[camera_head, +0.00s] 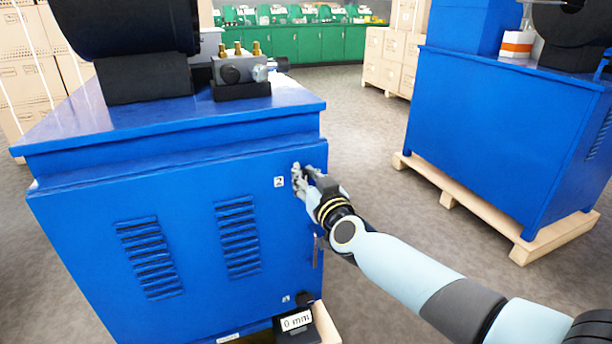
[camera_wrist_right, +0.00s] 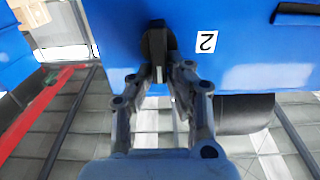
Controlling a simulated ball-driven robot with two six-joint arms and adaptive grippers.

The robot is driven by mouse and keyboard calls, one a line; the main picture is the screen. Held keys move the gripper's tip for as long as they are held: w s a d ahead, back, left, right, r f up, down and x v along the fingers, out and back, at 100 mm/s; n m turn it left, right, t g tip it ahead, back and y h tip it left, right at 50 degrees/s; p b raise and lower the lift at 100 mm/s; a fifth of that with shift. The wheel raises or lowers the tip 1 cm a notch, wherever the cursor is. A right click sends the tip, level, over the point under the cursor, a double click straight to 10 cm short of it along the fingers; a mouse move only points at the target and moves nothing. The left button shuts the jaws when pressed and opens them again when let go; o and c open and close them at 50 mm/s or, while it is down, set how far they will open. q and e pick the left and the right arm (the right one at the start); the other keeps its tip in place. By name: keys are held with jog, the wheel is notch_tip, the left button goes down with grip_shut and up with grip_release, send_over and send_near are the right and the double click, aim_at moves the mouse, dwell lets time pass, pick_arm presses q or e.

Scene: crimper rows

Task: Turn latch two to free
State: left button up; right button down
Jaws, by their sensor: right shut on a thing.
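Latch two is a black round knob (camera_wrist_right: 154,42) with a pale tab, on the blue cabinet door beside a white label "2" (camera_wrist_right: 206,42). The label also shows in the head view (camera_head: 279,182), near the door's right edge. My right gripper (camera_head: 303,176) is at the door just right of this label and mostly hides the latch there. In the wrist view the right gripper (camera_wrist_right: 160,76) has its fingertips closed on the latch's tab. My left gripper is in neither view.
The blue cabinet (camera_head: 190,245) carries a black machine and a brass-fitted block (camera_head: 240,70) on top. A lower latch (camera_head: 304,298) sits above a box reading "0 mm" (camera_head: 296,321). A second blue cabinet (camera_head: 490,130) stands on a pallet at right, with open floor between.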

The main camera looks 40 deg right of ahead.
jog(key=m, duration=0.2)
jog(key=d+m, duration=0.1)
jog(key=m, duration=0.1)
jog(key=shift+s+f, duration=0.1)
jog(key=shift+s, duration=0.05)
jog(key=shift+s+d+f+m+b, duration=0.1)
jog(key=shift+d+f+m+b, duration=0.25)
jog(key=shift+m, duration=1.95)
jog(key=shift+s+d+f+m+b, duration=0.1)
jog(key=shift+f+m+b, duration=0.45)
jog(key=shift+m, duration=1.75)
jog(key=shift+d+f+m+b, duration=0.3)
jog(key=shift+m+b, duration=0.3)
jog(key=shift+m, duration=1.7)
jog(key=c, duration=1.3)
grip_release()
